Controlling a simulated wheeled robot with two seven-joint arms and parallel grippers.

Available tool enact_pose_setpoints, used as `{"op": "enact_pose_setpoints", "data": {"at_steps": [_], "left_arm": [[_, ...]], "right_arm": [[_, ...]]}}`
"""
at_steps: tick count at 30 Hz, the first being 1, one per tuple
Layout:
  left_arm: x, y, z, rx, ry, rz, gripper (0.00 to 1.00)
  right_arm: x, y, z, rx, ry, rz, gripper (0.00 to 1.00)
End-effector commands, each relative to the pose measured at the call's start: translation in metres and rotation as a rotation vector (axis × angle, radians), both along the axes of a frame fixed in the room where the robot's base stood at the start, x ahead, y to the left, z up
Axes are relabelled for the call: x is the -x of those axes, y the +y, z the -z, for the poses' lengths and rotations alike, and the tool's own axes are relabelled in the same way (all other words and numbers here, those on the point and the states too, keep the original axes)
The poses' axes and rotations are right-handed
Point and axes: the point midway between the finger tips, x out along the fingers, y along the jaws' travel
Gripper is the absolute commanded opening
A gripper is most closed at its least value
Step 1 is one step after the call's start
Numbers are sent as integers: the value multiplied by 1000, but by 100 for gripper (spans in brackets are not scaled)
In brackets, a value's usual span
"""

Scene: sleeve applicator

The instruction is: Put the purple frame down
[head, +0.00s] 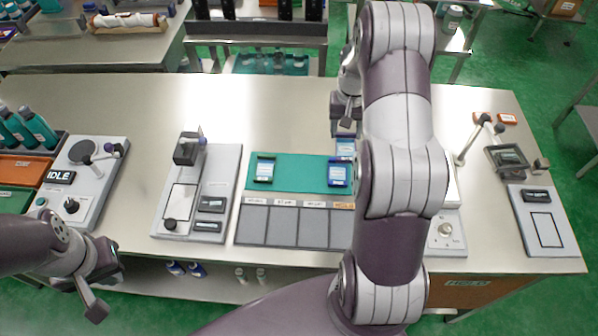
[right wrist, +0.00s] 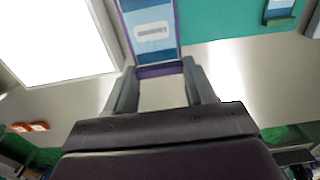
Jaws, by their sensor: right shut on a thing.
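The purple frame (right wrist: 160,70) is between the fingertips of my right gripper (right wrist: 165,88) in the right wrist view. It carries a blue and white labelled card. My right gripper is shut on its near end. In the head view the card in the frame (head: 346,146) shows just below my right gripper (head: 346,125), partly hidden by my right arm. I cannot tell whether the frame touches anything beneath it. My left gripper (head: 97,285) hangs empty at the lower left, near the table's front edge; its opening is unclear.
A teal mat (head: 300,172) holds a green frame (head: 264,168) and a blue frame (head: 338,173), above several grey labelled slots (head: 285,228). A bright white panel (right wrist: 60,40) lies left of the purple frame in the wrist view. Grey devices stand on both sides. The table's back is clear.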

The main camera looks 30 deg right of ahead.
Motion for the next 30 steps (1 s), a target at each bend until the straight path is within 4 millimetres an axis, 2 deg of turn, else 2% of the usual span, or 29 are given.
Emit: {"op": "enact_pose_setpoints", "data": {"at_steps": [2,9,12,15,24,30], "left_arm": [[0,0,-4,0,0,0,0],[0,0,-27,0,0,0,0],[0,0,-32,0,0,0,0],[0,0,-34,0,0,0,0],[0,0,-49,0,0,0,0],[0,0,-47,0,0,0,0]], "right_arm": [[-3,4,3,-2,3,11,25],[-40,62,41,-2,5,8,25],[-52,80,56,-1,4,10,25],[-58,90,65,-1,3,12,25],[-60,92,106,-1,2,14,25],[-60,92,108,0,1,13,25]]}}
